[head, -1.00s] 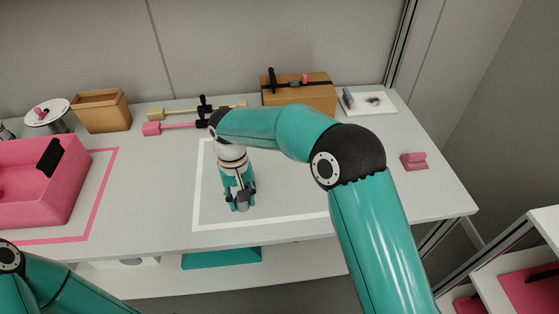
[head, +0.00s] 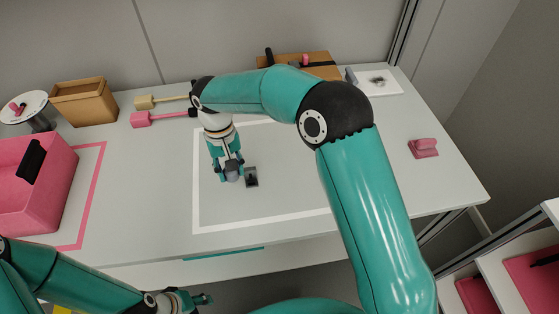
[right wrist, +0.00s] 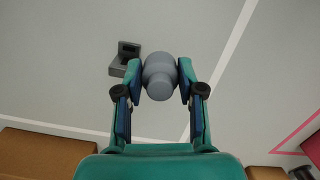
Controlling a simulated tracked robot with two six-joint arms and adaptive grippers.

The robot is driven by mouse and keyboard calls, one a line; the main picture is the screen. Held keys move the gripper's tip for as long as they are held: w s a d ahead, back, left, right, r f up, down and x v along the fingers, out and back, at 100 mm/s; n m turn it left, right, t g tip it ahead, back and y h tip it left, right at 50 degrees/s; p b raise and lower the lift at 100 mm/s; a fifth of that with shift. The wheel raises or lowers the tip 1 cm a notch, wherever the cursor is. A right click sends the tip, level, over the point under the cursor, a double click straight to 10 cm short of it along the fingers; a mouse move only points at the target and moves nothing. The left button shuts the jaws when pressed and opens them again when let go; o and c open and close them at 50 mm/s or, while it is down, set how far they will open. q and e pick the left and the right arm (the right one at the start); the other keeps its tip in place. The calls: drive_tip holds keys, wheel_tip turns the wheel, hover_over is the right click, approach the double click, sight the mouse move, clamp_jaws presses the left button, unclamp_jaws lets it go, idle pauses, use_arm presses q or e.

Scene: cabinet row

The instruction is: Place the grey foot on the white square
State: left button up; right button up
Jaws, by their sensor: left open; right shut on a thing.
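My right gripper (head: 230,172) is shut on a rounded, stepped grey piece (right wrist: 160,75), seen between its fingers in the right wrist view. It points down over the white square (head: 280,219), a white outline on the table. A small dark grey L-shaped piece (head: 251,177) stands inside the outline, just right of the gripper; the right wrist view shows it too (right wrist: 124,60), apart from the fingers. I cannot tell for certain which grey piece is the foot. My left gripper (head: 203,299) is open and empty, low in front of the table edge.
A pink bin (head: 40,205) stands at left in a pink outline (head: 92,190). A brown box (head: 85,103), pink and tan bars (head: 160,119), another brown box (head: 320,68) and a white board (head: 378,82) line the back. A pink block (head: 423,148) lies at right.

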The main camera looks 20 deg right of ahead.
drive_tip(key=shift+w+d+r+n, duration=0.2)
drive_tip(key=shift+d+n, duration=0.2)
drive_tip(key=shift+d, duration=0.25)
drive_tip(key=s+d+r+n+t+h+b, duration=0.1)
drive_tip(key=s+d+r+n+b, duration=0.15)
drive_tip(key=d+r+n, duration=0.7)
drive_tip(key=s+d+r+n+t+b, duration=0.1)
drive_tip(key=d+r+n+b, duration=0.15)
drive_tip(key=d+n, duration=1.3)
drive_tip(key=f+b, duration=0.1)
drive_tip(key=f, duration=0.5)
drive_tip(key=a+f+n+b, duration=0.1)
drive_tip(key=f, duration=0.6)
drive_tip(key=f+n+b, duration=0.1)
drive_tip(key=f, duration=0.6)
drive_tip(key=shift+w+a+b, duration=0.15)
drive_tip(key=shift+a+b, duration=0.15)
drive_tip(key=o, duration=0.7)
drive_tip(key=shift+f, duration=0.1)
drive_tip(key=o, duration=0.5)
drive_tip(key=shift+c, duration=0.2)
